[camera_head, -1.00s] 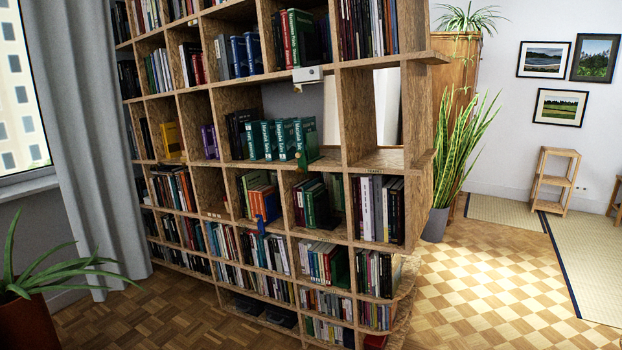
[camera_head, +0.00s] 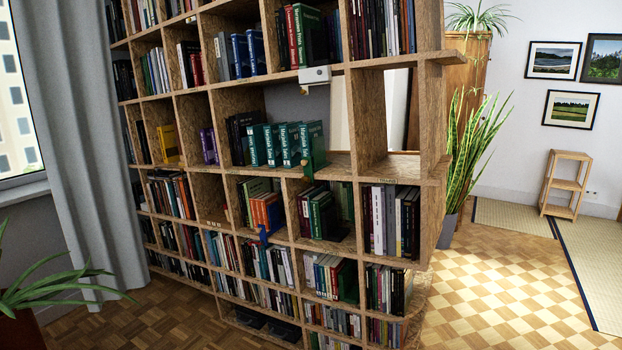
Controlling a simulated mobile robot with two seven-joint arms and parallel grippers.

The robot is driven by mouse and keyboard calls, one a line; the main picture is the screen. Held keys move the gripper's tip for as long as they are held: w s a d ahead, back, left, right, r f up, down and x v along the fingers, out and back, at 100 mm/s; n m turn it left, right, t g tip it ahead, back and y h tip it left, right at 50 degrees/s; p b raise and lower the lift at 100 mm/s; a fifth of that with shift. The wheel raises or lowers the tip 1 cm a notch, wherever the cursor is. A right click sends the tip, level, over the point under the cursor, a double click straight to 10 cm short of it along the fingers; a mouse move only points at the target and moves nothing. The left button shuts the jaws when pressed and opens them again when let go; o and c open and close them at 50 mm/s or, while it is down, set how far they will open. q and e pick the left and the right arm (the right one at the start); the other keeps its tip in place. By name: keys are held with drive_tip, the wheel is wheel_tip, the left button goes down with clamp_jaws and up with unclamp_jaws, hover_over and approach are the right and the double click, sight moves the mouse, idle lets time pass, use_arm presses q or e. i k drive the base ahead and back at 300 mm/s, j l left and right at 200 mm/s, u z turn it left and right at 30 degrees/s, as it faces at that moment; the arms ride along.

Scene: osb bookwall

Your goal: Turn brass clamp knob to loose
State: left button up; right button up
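The OSB bookshelf (camera_head: 367,112) fills the middle of the head view. A green bookend-like piece (camera_head: 314,146) stands at the right end of a row of green books (camera_head: 288,144). Its lower part hangs over the front edge of the shelf board. A small blue piece (camera_head: 263,235) sits at a lower shelf edge, below orange and blue books. A white box (camera_head: 314,75) is fixed at an upper shelf edge. Neither of my grippers is in view.
A potted snake plant (camera_head: 468,150) stands right of the shelf. A small wooden stand (camera_head: 566,184) is by the back wall. A grey curtain (camera_head: 75,150) and a spiky plant (camera_head: 50,292) are at the left. The parquet floor (camera_head: 500,285) at the right is clear.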

sight(305, 180)
drive_tip(key=i+l, duration=0.25)
drive_tip(key=i, duration=0.15)
drive_tip(key=i+l+z, duration=0.1)
drive_tip(key=i, duration=0.3)
drive_tip(key=i+l, duration=0.3)
drive_tip(key=i, duration=0.15)
